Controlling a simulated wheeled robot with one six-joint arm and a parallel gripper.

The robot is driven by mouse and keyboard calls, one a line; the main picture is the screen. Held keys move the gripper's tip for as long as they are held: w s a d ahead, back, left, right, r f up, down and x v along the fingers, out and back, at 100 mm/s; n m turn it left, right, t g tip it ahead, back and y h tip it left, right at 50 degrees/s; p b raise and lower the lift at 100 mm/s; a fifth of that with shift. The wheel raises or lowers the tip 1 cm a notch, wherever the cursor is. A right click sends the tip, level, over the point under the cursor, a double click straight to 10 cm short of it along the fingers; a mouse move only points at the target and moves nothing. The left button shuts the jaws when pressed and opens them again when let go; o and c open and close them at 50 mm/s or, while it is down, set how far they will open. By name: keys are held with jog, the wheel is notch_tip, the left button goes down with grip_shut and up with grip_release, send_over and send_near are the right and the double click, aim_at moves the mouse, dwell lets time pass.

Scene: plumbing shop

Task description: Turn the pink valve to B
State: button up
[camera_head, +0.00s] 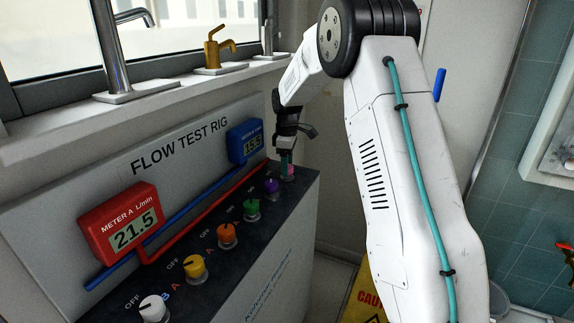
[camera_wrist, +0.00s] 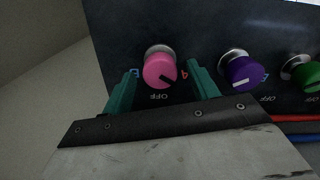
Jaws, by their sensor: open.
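The pink valve (camera_wrist: 160,71) is a round knob at the end of the row on the dark panel. In the wrist view its dark pointer line slants to the lower right, between the OFF mark below it and the red A at its right. The blue B is at its left. My gripper (camera_wrist: 160,88) is open, with one teal finger on each side of the knob; I cannot tell whether either touches it. In the head view my gripper (camera_head: 287,157) points down over the knob, which is mostly hidden there.
The purple knob (camera_wrist: 241,72) sits close beside my right finger in the wrist view. Green (camera_head: 251,208), orange (camera_head: 228,236), yellow (camera_head: 194,269) and white (camera_head: 153,308) knobs continue the row. A red meter (camera_head: 104,212) and blue meter (camera_head: 237,141) stand behind.

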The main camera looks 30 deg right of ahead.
jog(key=shift+f, duration=0.35)
jog(key=c, duration=1)
